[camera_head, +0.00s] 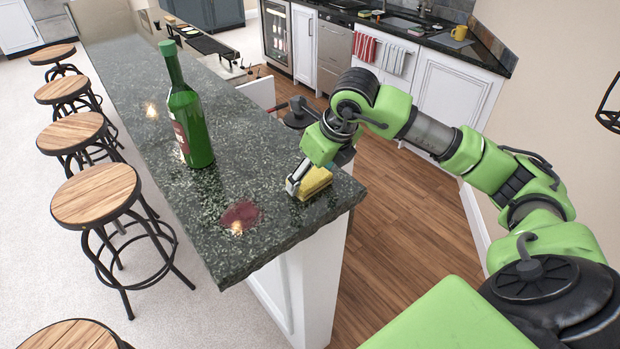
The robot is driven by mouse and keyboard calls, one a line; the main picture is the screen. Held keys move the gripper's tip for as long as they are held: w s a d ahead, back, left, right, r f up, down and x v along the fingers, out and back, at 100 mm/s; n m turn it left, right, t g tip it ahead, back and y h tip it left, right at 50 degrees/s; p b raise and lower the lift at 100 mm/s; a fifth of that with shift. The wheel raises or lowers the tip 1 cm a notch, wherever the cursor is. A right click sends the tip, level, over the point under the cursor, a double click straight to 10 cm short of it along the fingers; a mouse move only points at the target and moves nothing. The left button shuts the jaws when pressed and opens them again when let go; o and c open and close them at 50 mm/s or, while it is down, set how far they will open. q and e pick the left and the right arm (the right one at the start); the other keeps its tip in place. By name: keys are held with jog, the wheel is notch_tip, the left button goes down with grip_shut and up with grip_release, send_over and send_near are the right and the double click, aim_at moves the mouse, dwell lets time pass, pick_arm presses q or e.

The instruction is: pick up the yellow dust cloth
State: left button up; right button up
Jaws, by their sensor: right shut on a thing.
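The yellow dust cloth (315,183) is at the right edge of the dark stone counter, near its front corner. It looks like a small folded yellow pad. My right gripper (297,184) is shut on the cloth, with its fingers at the cloth's left side. The gripper hides part of the cloth. I cannot tell whether the cloth still touches the counter. My left gripper is not in view.
A green wine bottle (187,115) stands upright on the counter (262,256). A dark red spill (240,215) lies left of the cloth. Several wooden-topped stools (96,194) line the left side. White cabinets (447,97) stand behind my right arm.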

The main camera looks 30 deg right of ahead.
aim_at(311, 177)
jog(key=shift+r, duration=0.45)
notch_tip(311, 177, up, 2)
jog(key=shift+r+b, duration=0.15)
jog(key=shift+b, duration=0.3)
jog(key=s+a+r+b, duration=0.1)
jog(key=s+r+b, duration=0.3)
jog(key=s+r, duration=0.6)
jog(key=s, duration=0.4)
jog(key=shift+a, duration=0.15)
jog(key=shift+o, duration=0.6)
jog(key=shift+w, duration=0.1)
